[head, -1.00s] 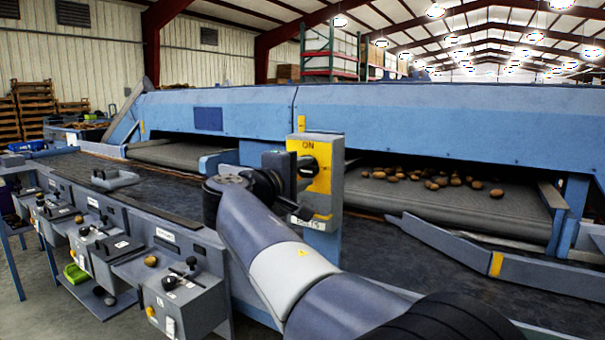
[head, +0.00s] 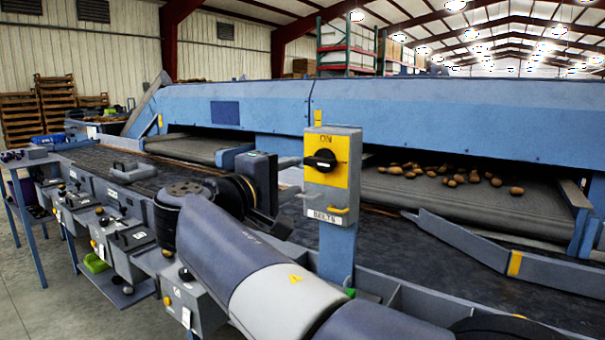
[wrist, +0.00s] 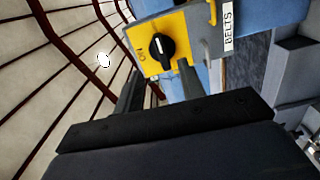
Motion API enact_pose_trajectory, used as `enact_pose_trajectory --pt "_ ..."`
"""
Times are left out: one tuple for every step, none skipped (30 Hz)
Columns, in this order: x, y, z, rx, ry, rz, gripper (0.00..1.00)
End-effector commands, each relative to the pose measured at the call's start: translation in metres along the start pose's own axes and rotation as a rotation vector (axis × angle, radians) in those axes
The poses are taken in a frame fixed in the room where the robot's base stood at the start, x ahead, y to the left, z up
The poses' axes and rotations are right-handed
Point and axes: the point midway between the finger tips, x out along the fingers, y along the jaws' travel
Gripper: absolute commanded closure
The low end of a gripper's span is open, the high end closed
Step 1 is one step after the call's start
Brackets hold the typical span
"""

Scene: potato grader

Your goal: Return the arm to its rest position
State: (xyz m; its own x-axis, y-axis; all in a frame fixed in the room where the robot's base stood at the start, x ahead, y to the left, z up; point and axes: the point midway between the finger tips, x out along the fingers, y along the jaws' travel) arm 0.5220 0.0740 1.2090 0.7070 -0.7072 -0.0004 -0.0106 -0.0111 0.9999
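My gripper (head: 287,194) is open and empty, just left of the grey and yellow switch box (head: 334,202). Its two dark fingers stand apart in the wrist view (wrist: 160,88), with nothing between them. The box carries a black rotary knob (head: 321,161) under the word ON and a BELTS label (head: 324,217). The knob also shows in the wrist view (wrist: 161,48), beyond the fingers and clear of them. My arm reaches from the lower right up to the gripper and hides part of the grader's near side.
The blue grader (head: 400,122) spans the back, with potatoes (head: 459,178) on its right-hand belt. A row of grey control boxes (head: 193,300) lines the near left edge. A slanted blue-grey guide rail (head: 470,245) lies at right. Open floor (head: 32,300) shows at lower left.

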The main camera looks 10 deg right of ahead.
Motion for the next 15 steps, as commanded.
enact_pose_trajectory --pt "-0.004 0.0002 -0.0002 0.0 0.002 0.0 0.62" --pt "-0.0054 0.0002 -0.0001 0.0 0.002 0.0 0.62" --pt "-0.0066 0.0002 0.0001 0.001 0.001 0.0 0.62" --pt "-0.0072 0.0002 0.0002 0.001 0.001 0.0 0.62" --pt "-0.0075 0.0002 0.0003 0.0 0.0 0.0 0.62" --pt "-0.0077 0.0002 0.0004 0.0 0.0 0.0 0.62" --pt "-0.0077 0.0002 0.0004 0.0 0.0 0.0 0.62" --pt "-0.0077 0.0001 0.0004 0.0 0.0 0.0 0.62" --pt "-0.0076 0.0001 0.0004 0.0 0.0 0.0 0.62" --pt "-0.0075 0.0001 0.0004 0.0 0.0 0.0 0.62" --pt "-0.0075 0.0001 0.0004 0.0 0.0 0.0 0.62" --pt "-0.0074 0.0001 0.0003 0.0 0.0 0.0 0.62" --pt "-0.0072 0.0001 0.0003 0.0 0.0 0.0 0.62" --pt "-0.0067 0.0001 0.0004 0.0 0.0 0.0 0.62" --pt "-0.0054 0.0 0.0003 0.0 -0.001 0.0 0.62"
